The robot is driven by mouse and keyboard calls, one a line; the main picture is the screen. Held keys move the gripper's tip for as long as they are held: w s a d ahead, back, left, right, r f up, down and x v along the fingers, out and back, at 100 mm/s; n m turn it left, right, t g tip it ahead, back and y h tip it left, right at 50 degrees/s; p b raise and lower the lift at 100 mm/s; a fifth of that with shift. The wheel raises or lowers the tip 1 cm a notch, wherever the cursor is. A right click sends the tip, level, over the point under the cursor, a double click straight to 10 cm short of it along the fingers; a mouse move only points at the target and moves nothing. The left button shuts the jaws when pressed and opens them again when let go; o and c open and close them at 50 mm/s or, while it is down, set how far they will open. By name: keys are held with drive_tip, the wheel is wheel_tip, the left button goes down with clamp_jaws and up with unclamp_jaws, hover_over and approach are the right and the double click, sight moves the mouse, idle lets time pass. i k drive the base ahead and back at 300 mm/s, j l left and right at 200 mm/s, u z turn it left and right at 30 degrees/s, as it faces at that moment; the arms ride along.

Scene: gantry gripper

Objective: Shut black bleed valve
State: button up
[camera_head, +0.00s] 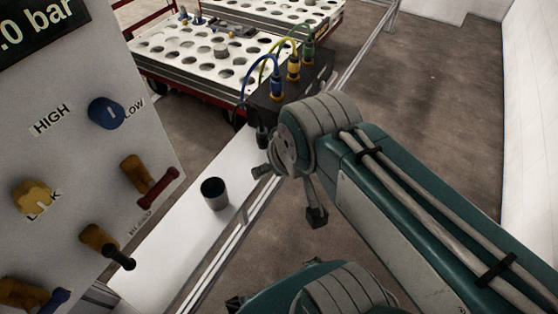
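The black bleed valve (119,257) is at the lower part of the grey panel (75,150) on the left. It has a brass body and a black lever that points down and to the right. Partly legible lettering, seemingly "BLEED", stands just above and right of it. My gripper (289,193) is well to the right of the panel, over the white ledge's edge, and apart from the valve. Its two fingers look spread, with nothing seen between them. The gripper's wrist side is partly hidden by my arm.
A red-handled valve (157,187), a blue-handled valve (54,299), a yellow knob (34,197) and a blue knob (105,112) sit around the black one. A dark cup (214,193) stands on the white ledge (180,240). Cabled plugs (293,67) stand behind my gripper.

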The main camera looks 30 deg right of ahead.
sight(109, 250)
drive_tip(key=k+j+u, duration=0.1)
drive_tip(key=u, duration=0.3)
drive_tip(key=k+j+u, duration=0.15)
drive_tip(key=u, duration=0.2)
drive_tip(key=j+u, duration=0.15)
drive_tip(key=u, duration=0.25)
drive_tip(key=k, duration=0.05)
